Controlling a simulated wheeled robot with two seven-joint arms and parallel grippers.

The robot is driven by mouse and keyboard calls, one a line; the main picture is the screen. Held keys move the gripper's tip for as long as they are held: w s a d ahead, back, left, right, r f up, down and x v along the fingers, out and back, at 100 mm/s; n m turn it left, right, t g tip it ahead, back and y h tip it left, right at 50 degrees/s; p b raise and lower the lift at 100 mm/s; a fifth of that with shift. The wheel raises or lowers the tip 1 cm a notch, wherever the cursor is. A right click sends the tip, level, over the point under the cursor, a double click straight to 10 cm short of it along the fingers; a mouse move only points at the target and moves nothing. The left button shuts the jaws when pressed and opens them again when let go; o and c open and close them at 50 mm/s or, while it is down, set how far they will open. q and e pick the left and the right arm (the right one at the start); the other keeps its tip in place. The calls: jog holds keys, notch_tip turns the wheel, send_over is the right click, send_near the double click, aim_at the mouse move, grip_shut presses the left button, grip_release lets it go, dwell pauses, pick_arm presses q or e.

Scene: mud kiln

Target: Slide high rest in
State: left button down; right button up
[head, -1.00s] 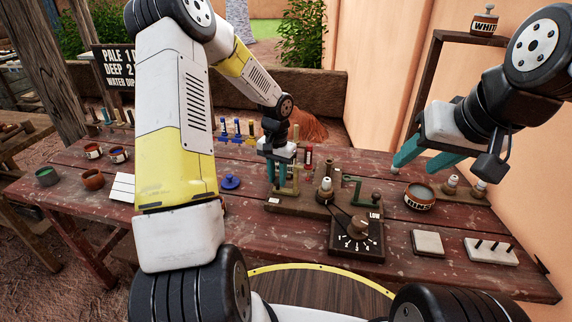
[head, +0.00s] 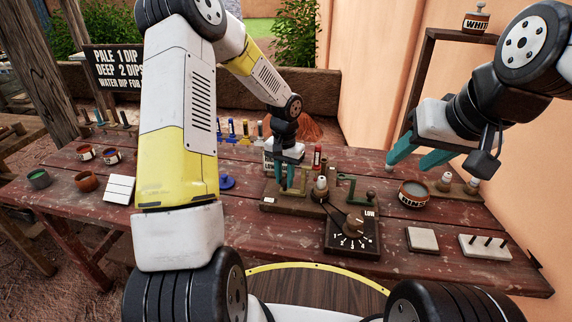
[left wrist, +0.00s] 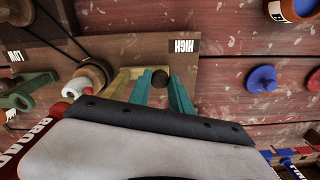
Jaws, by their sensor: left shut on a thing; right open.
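The high rest is a yellow bracket (head: 302,181) with a dark round knob (left wrist: 160,78), at the left end of the wooden wheel stand (head: 268,207). A HIGH label (left wrist: 184,46) marks that end in the left wrist view. My left gripper (head: 284,188) points down with its teal fingers closed around the knob; the yellow bracket (left wrist: 122,80) shows beside one finger. The gripper hides part of the rest. The green low rest (head: 352,184) stands at the right of the stand. My right gripper (head: 408,167) is open and empty above the table's right side.
A spindle with a white top (head: 321,184) and a belt stands between the rests. A dial box (head: 352,236) sits in front. A rinse bowl (head: 414,193) is to the right, a blue lidded piece (head: 226,182) to the left. The front-left table is fairly clear.

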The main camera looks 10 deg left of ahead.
pick_arm(q)
jog(key=shift+d, duration=0.3)
jog(key=c, duration=1.2)
grip_release()
jog(key=shift+r, duration=0.2)
notch_tip(320, 180, up, 7)
jog(key=shift+r, duration=0.2)
jog(key=shift+r, duration=0.1)
